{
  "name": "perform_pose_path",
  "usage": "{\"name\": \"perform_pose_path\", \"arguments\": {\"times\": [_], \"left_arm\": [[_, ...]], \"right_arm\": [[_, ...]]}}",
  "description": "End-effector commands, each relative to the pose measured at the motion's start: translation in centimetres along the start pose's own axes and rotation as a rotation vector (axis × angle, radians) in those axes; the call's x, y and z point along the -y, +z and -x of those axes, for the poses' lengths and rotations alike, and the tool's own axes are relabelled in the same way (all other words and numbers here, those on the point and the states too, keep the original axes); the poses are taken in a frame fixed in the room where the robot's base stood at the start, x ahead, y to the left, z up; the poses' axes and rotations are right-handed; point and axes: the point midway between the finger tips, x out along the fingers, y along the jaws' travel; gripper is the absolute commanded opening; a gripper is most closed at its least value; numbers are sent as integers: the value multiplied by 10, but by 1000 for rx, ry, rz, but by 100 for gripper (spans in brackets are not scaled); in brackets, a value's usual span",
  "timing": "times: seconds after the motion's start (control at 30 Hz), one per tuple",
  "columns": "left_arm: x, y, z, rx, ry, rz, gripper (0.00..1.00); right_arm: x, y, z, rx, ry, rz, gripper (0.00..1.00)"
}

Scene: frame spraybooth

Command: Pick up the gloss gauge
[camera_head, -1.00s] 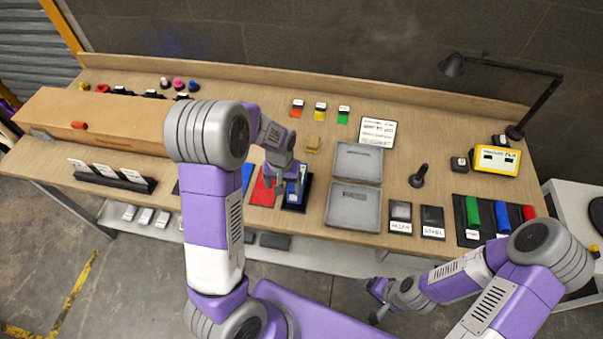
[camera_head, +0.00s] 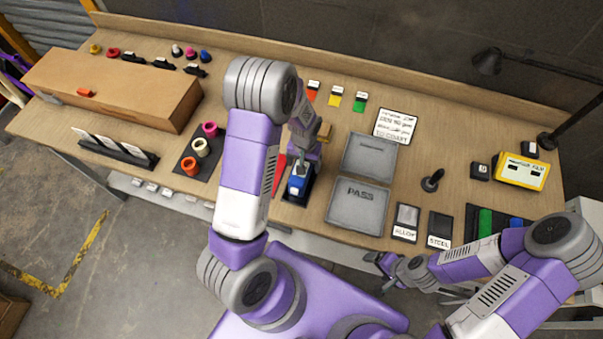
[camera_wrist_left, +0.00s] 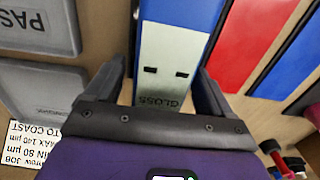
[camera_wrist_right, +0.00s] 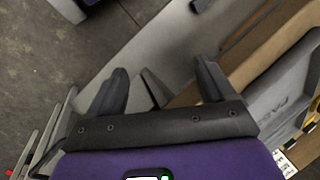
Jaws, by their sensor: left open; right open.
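The gloss gauge (camera_head: 297,184) is a small blue block in a dark cradle near the bench's front edge. In the left wrist view the gauge (camera_wrist_left: 178,60) shows a pale face marked GLOSS. My left gripper (camera_head: 302,162) is open over it; in its wrist view the fingers (camera_wrist_left: 160,78) stand on either side of the gauge's pale face. Whether they touch it I cannot tell. My right gripper (camera_head: 376,268) is open and empty, off the bench's front edge; its open fingers also show in the right wrist view (camera_wrist_right: 160,85).
Right of the gauge lies a grey PASS tray (camera_head: 357,207) with another tray (camera_head: 369,158) behind it. A red panel (camera_wrist_left: 252,40) lies beside the gauge. A black lamp (camera_head: 489,62) stands at the right.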

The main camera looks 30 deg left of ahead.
Motion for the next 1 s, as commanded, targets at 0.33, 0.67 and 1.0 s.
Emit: {"name": "perform_pose_path", "arguments": {"times": [0.33, 0.67, 1.0], "left_arm": [[0, 0, -4, -1, 1, -1, 74], [0, 0, -4, -1, 1, -1, 23], [0, -1, 2, -4, 1, -1, 16]], "right_arm": [[0, 0, 0, 0, 0, 0, 83], [0, 0, 0, 0, 0, 0, 83], [0, 0, 0, 0, 0, 0, 83]]}}
